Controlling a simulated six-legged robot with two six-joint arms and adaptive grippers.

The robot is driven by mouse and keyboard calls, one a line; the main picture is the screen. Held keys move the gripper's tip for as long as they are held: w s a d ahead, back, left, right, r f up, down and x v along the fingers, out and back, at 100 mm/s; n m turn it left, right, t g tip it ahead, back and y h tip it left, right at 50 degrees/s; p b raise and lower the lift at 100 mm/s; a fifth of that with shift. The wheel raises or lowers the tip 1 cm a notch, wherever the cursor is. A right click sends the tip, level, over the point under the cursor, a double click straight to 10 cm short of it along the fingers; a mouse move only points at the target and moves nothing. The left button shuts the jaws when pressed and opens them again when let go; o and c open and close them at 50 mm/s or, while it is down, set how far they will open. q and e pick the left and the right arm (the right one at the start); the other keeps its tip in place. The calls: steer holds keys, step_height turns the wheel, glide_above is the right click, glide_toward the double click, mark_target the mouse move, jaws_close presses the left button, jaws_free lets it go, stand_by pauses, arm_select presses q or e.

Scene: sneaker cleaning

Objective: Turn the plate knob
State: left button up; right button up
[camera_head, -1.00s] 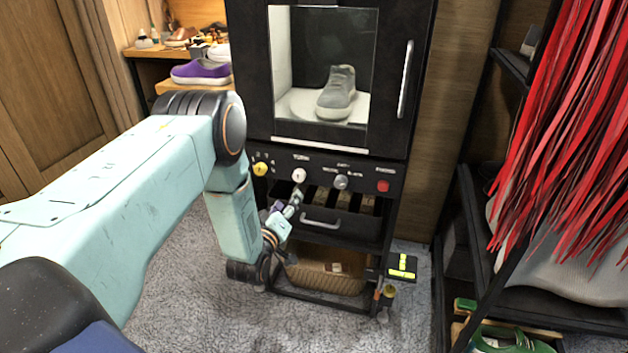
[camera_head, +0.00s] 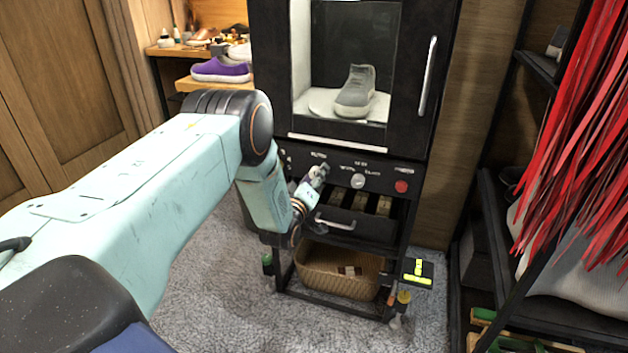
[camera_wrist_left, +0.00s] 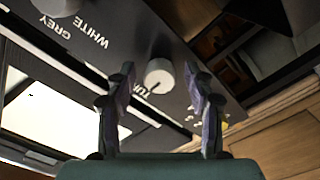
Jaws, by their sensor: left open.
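The plate knob, a pale round knob (camera_wrist_left: 158,76) beside lettering that starts "TU", shows in the left wrist view on a dark panel. My left gripper (camera_wrist_left: 160,72) is open, with a finger on either side of it in that view. Whether the fingers touch it, I cannot tell. In the head view my left gripper (camera_head: 318,175) is at the panel, largely covering this knob. A white plate (camera_head: 322,103) with a grey shoe (camera_head: 355,92) on it is behind the cabinet window. My right gripper is not in view.
A grey knob (camera_head: 357,181) and a red button (camera_head: 401,187) are on the panel to the right. A drawer handle (camera_head: 335,224) is just below my gripper. A wicker basket (camera_head: 335,275) stands lower. Red strips (camera_head: 580,130) hang at the right.

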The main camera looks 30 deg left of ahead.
arm_select(q)
jaws_close()
stand_by(0.6)
steer(key=shift+m, duration=0.4)
